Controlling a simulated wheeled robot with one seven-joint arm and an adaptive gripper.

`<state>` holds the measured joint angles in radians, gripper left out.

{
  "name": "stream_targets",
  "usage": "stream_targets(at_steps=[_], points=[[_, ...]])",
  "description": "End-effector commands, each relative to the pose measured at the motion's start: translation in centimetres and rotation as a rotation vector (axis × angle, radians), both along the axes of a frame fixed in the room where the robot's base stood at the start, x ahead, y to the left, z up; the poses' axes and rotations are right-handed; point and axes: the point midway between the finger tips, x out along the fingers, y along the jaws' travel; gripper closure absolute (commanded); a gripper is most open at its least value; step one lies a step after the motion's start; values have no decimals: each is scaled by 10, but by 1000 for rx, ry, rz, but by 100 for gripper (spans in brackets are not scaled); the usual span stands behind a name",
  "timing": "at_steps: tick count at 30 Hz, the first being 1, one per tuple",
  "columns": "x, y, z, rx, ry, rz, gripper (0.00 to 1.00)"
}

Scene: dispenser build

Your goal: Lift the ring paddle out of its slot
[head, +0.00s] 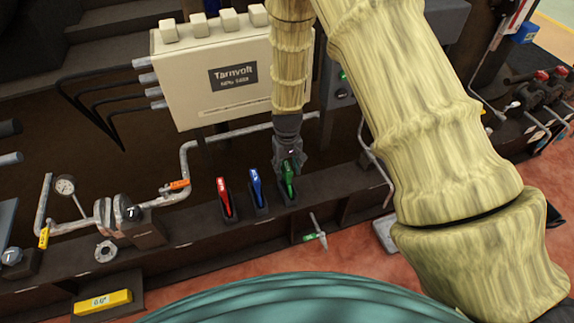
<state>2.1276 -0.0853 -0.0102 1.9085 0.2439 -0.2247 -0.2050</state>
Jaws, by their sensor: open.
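Three paddle-like pieces stand upright in dark slots along a dark ledge: a red paddle (224,197), a blue paddle (256,188) and a green paddle (288,183). Each has a small white mark near its top, too small to read, so I cannot tell which one is the ring paddle. My gripper (290,168) points down at the green paddle, with its open fingers at the paddle's upper part. The fingers partly hide the paddle's top. I cannot tell whether they touch it. The green paddle's lower end sits in its slot.
A cream Tarnvolt box (212,85) stands behind my gripper. A grey pipe (187,150) with an orange-tagged valve (178,185) runs to the left. A pressure gauge (65,185) is at far left. A green-tagged lever (316,236) sits below the ledge. My arm hides the right middle.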

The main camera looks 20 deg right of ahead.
Motion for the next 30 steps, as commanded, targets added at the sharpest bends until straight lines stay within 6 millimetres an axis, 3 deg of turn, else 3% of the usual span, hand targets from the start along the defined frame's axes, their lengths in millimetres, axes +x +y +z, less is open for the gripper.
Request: stream_targets(at_steps=[4,11,30], points=[[0,0,0,0,0,0,57],[0,0,0,0,-1,0,99],[1,0,17,0,-1,0,100]])
